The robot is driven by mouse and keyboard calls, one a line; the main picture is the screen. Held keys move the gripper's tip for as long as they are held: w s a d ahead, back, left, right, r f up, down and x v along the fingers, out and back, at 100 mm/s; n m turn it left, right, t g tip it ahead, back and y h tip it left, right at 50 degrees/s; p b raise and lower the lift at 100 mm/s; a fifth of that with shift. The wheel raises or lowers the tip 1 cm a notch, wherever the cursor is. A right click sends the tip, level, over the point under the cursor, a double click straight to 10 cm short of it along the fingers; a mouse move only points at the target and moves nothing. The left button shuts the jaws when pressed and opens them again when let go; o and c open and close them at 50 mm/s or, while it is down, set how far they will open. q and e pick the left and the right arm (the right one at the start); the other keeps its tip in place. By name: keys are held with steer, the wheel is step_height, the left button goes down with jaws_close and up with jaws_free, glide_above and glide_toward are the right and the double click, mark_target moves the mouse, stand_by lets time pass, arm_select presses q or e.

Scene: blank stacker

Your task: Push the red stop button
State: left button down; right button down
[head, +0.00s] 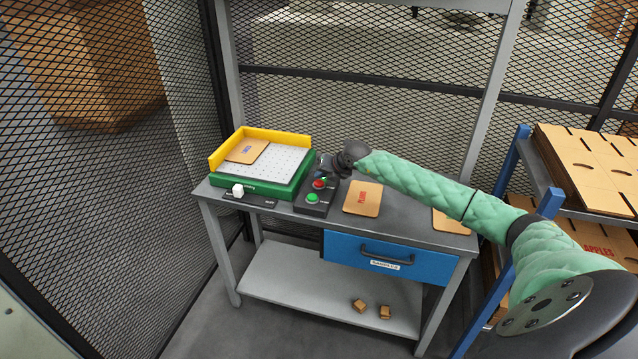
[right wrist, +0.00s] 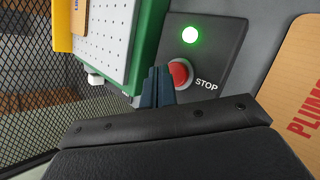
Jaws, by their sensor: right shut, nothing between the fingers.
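The red stop button (head: 319,185) sits on a dark control box (head: 311,208) on the grey workbench, behind a green button (head: 312,198). In the right wrist view the red button (right wrist: 179,75) is beside the word STOP, and a bright green light (right wrist: 190,35) shows beyond it. My right gripper (head: 325,171) is shut and empty, with its fingers pointing at the box. In the right wrist view the fingertips (right wrist: 158,72) are right by the red button and overlap its left edge. I cannot tell whether they touch it. My left gripper is not in view.
A green tray (head: 290,188) with a yellow rim and a labelled blank (head: 246,150) stands left of the box. A PLUMS blank (head: 362,198) lies to its right. A blue drawer (head: 390,258) is below. Mesh fencing surrounds the bench, and a blue-framed rack (head: 546,204) stands right.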

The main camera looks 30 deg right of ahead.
mark_target(321, 183)
stand_by(0.8)
steer(key=shift+f, duration=0.1)
steer(key=shift+f+b, duration=0.3)
steer(key=shift+b, duration=0.1)
steer(key=shift+f+b, duration=0.3)
steer(key=shift+f, duration=0.2)
stand_by(0.8)
stand_by(0.3)
steer(key=shift+r, duration=0.9)
steer(key=shift+p, duration=0.3)
steer(key=shift+r+p, duration=0.8)
steer(key=shift+r, duration=1.75)
